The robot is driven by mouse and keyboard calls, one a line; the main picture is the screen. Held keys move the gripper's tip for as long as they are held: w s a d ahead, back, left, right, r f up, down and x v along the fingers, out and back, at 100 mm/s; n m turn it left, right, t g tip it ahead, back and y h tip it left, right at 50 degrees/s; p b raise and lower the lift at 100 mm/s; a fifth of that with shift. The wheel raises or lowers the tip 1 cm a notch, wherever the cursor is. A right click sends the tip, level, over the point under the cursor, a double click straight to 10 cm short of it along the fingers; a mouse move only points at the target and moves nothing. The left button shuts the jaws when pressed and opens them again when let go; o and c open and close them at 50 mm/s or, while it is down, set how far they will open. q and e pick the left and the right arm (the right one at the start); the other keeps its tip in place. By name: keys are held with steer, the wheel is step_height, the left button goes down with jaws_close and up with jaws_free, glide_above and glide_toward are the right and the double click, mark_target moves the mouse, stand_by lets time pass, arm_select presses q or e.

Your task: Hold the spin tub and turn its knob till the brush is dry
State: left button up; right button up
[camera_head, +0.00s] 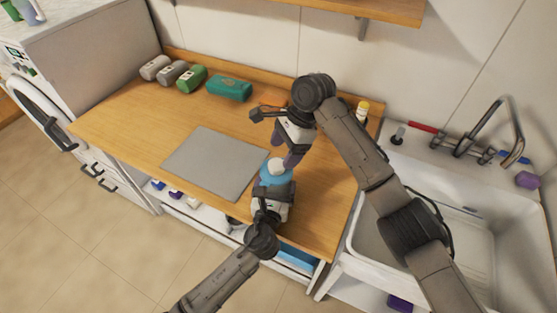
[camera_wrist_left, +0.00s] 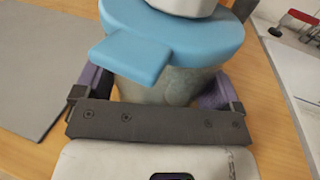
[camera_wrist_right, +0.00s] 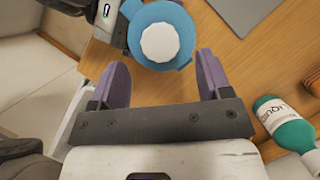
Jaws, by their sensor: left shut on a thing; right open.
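The spin tub has a blue lid (camera_head: 277,178) with a side tab and a round white knob (camera_head: 276,165) on top. Its grey, see-through body (camera_wrist_left: 165,85) stands upright near the counter's front edge. My left gripper (camera_wrist_left: 155,90) is shut on the body, one purple finger on each side, below the lid. My right gripper (camera_wrist_right: 163,70) is open and empty. Its fingers point toward the white knob, which shows ahead of and between the fingertips in the right wrist view (camera_wrist_right: 160,42); they do not grip it. No brush is visible; the tub's inside is hidden.
A grey mat (camera_head: 215,162) lies left of the tub. A teal box (camera_head: 229,88) and several rolled towels (camera_head: 190,80) are at the back. A sink (camera_head: 478,250) is to the right.

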mark_target(277, 163)
steer(key=shift+x, duration=2.1)
steer(key=c, duration=0.9)
steer(key=shift+n, duration=0.4)
